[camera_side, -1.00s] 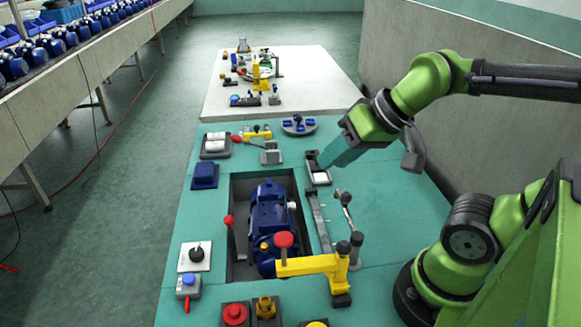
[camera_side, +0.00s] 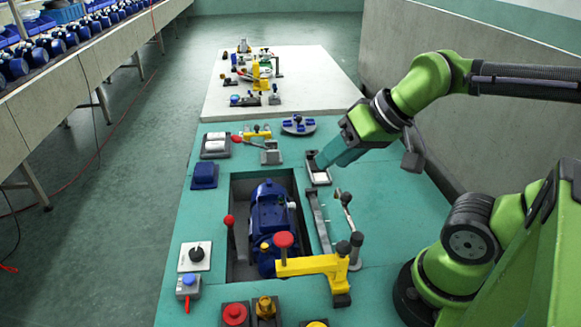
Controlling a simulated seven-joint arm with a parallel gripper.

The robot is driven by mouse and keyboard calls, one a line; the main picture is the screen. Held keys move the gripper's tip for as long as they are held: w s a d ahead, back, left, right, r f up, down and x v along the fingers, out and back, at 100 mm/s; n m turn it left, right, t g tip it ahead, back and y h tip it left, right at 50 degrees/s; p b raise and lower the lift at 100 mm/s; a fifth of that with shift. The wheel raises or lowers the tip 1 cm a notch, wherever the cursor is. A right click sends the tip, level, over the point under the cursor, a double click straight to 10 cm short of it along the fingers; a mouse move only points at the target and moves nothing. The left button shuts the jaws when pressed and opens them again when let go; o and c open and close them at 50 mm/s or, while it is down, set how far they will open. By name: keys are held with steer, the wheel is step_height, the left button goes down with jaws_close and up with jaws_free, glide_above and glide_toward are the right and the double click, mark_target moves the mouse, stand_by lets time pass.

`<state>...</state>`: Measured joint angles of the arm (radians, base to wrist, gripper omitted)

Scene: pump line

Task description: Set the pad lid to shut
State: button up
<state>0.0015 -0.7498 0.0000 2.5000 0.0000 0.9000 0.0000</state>
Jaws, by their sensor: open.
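A small grey box with a white pad (camera_side: 320,178) is set in the teal table, just beyond the motor recess. A dark flap (camera_side: 311,156) at its far left side looks like the pad lid, standing up off the white pad. My gripper (camera_side: 322,162) reaches in from the right, its teal fingers tilted down over the box and close to the flap. They hide part of the flap and box. I cannot tell whether they touch. Nothing shows held in the open gripper.
A blue motor (camera_side: 272,222) sits in the recess to the near left. A yellow clamp (camera_side: 318,265) and a black-knobbed lever (camera_side: 346,215) stand nearer. A grey clamp (camera_side: 270,155) and a blue-topped disc (camera_side: 298,125) are beyond. The teal surface at right (camera_side: 385,190) is clear.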

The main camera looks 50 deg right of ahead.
steer(key=shift+o, duration=0.4)
steer(key=shift+w+d+f+m+g, duration=0.3)
steer(key=shift+w+d+f+g, duration=0.1)
steer(key=shift+w+d+f, duration=0.3)
steer(key=w+d+f+m+g+h, duration=0.1)
steer(key=w+d+f+m+g, duration=0.15)
steer(key=w+d+m, duration=0.65)
steer(key=w+d+f+m+g+h, duration=0.15)
steer(key=w+d+m+g, duration=0.25)
steer(key=w+d, duration=0.9)
steer(key=shift+y, duration=0.25)
steer(key=s+d+f, duration=0.1)
steer(key=f, duration=1)
steer(key=s+d+f, duration=0.1)
steer(key=f, duration=0.4)
steer(key=shift+s+d+f, duration=0.3)
steer(key=shift+s+d, duration=0.05)
jaws_close()
